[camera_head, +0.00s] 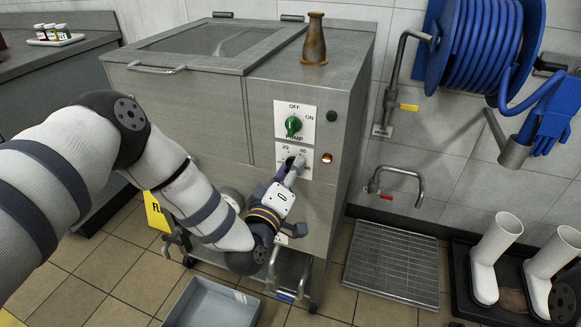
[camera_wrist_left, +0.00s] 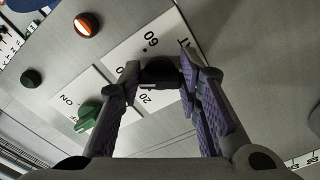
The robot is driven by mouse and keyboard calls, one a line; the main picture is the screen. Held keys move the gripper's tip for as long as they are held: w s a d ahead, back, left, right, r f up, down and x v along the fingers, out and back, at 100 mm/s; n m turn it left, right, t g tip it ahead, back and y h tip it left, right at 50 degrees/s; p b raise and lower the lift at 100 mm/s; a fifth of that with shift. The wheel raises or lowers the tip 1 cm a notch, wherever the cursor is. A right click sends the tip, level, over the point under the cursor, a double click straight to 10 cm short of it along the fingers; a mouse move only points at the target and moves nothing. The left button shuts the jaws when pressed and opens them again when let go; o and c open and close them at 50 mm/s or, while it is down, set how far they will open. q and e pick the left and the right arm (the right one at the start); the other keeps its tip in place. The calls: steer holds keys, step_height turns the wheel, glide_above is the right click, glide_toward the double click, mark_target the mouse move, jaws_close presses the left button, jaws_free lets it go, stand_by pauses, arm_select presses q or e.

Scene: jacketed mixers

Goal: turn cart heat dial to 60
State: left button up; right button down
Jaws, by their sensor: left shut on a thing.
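The metal cart (camera_head: 225,120) has a heat dial plate (camera_head: 284,152) marked 20 and 40 at the top in the head view. In the left wrist view the same plate (camera_wrist_left: 183,61) shows 60 and 20, with another number partly covered. The dark heat dial (camera_wrist_left: 160,72) sits between the two purple-padded fingers of my left gripper (camera_wrist_left: 158,84), which is shut on it. In the head view my left gripper (camera_head: 290,175) reaches the plate from the lower left and covers the dial. The dial's pointer mark is hidden. My right gripper is not in view.
A green pump knob (camera_head: 293,125) sits just above the dial, pointing near OFF. An orange lamp (camera_head: 327,158) glows to its right. A brown vessel (camera_head: 315,40) stands on the cart top. A grey bin (camera_head: 212,303) and floor grate (camera_head: 393,270) lie below.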

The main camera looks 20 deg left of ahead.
arm_select(q)
steer(key=m+p, duration=0.2)
steer(key=m, duration=0.9)
steer(key=shift+a+p, duration=0.2)
steer(key=shift+p, duration=0.2)
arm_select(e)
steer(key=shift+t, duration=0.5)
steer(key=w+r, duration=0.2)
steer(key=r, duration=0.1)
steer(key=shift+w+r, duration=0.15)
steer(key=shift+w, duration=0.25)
arm_select(q)
steer(key=shift+m, duration=0.3)
steer(key=o, duration=1.1)
steer(key=shift+o, duration=0.2)
steer(key=s, duration=1.2)
steer(key=shift+a, duration=0.25)
steer(key=shift+f, duration=0.1)
